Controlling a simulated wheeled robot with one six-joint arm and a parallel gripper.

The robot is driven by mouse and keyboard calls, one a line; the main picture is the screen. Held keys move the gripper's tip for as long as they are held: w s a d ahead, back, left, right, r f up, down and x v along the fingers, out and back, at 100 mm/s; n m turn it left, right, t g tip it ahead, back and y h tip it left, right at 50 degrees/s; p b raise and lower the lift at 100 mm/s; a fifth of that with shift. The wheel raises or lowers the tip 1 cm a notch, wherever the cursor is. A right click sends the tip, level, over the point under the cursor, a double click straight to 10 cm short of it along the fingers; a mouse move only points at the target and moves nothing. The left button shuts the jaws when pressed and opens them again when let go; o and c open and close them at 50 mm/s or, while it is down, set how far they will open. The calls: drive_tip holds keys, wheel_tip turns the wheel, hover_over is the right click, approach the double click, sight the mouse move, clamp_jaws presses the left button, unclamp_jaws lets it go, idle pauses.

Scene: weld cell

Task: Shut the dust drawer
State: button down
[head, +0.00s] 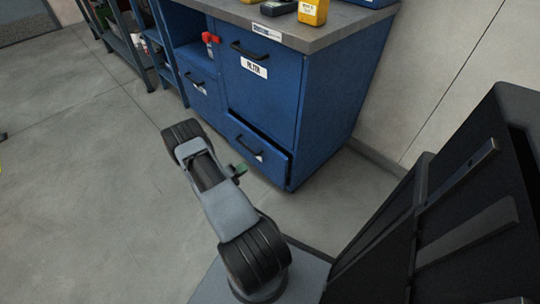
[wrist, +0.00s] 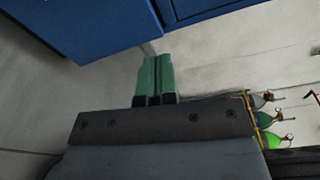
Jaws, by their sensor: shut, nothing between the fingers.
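The dust drawer (head: 258,150) is the low blue drawer at the bottom right of the blue cabinet (head: 335,95). It has a black bar handle (head: 246,145) and a small white label, and stands out a little from the front, with a dark gap along its top. My gripper (head: 240,171) is just in front of and left of the drawer, near the floor, mostly hidden behind my arm. In the wrist view its green fingers (wrist: 155,77) are together with nothing between them, and blue cabinet panels are beyond them.
The filter door (head: 258,90) above the drawer is closed. A red valve handle (head: 210,38) sticks out left of it. Yellow devices (head: 313,12) stand on the worktop. Several bottles (wrist: 275,140) show at the right of the wrist view.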

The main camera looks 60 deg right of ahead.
wheel_tip(320, 180, down, 4)
drive_tip(key=s+d+r+n+t+h, duration=0.1)
drive_tip(key=n, duration=0.2)
drive_tip(key=b, duration=0.3)
approach(274, 153)
drive_tip(key=x, duration=0.7)
drive_tip(key=shift+s+d+r, duration=0.1)
drive_tip(key=shift+d, duration=0.1)
drive_tip(key=shift+d, duration=0.1)
